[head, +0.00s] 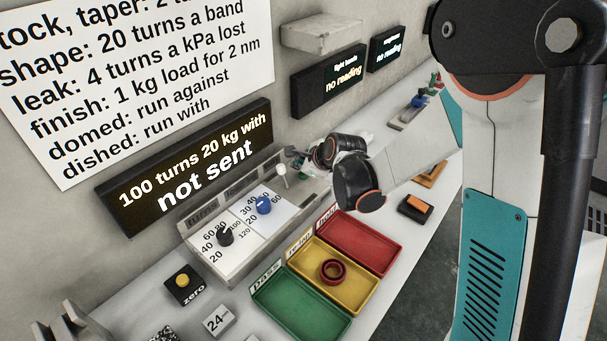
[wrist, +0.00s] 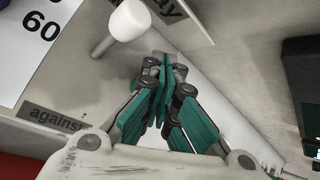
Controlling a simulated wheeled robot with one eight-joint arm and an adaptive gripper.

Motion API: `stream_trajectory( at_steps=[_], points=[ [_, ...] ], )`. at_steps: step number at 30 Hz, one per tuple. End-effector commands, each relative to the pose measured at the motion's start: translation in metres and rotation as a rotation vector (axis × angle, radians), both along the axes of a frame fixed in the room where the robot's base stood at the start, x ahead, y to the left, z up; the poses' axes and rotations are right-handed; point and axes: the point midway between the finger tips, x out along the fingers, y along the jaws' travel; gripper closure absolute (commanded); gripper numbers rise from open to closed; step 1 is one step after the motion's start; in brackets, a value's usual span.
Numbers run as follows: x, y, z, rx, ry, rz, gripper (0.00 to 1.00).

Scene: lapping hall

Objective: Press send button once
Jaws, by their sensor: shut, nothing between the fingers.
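No button with a readable "send" label shows in either view; my arm hides part of the bench. The dark display (head: 187,172) reads "100 turns 20 kg with" and "not sent". Below it stands the grey control panel (head: 240,262) with a black knob (head: 225,236), a blue knob (head: 264,205) and a white-tipped lever (head: 281,169). My gripper (head: 294,153) is at the panel's far end, just beyond the lever. In the wrist view its teal fingers (wrist: 163,75) are shut and empty, with the lever's white tip (wrist: 131,20) to their upper left.
A yellow button marked "zero" (head: 183,281) sits at the near left. Green (head: 298,313), yellow (head: 345,282) and red (head: 374,240) trays lie in front of the panel; a dark red ring (head: 334,271) is in the yellow one. An orange-topped black block (head: 415,208) lies farther along.

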Motion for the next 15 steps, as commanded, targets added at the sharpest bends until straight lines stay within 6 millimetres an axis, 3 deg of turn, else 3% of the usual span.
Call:
stream_trajectory(
  at_steps=[15],
  points=[
    [0.0000, 0.0000, -0.0046, 0.000, 0.000, 0.000, 1.00]
  ],
)
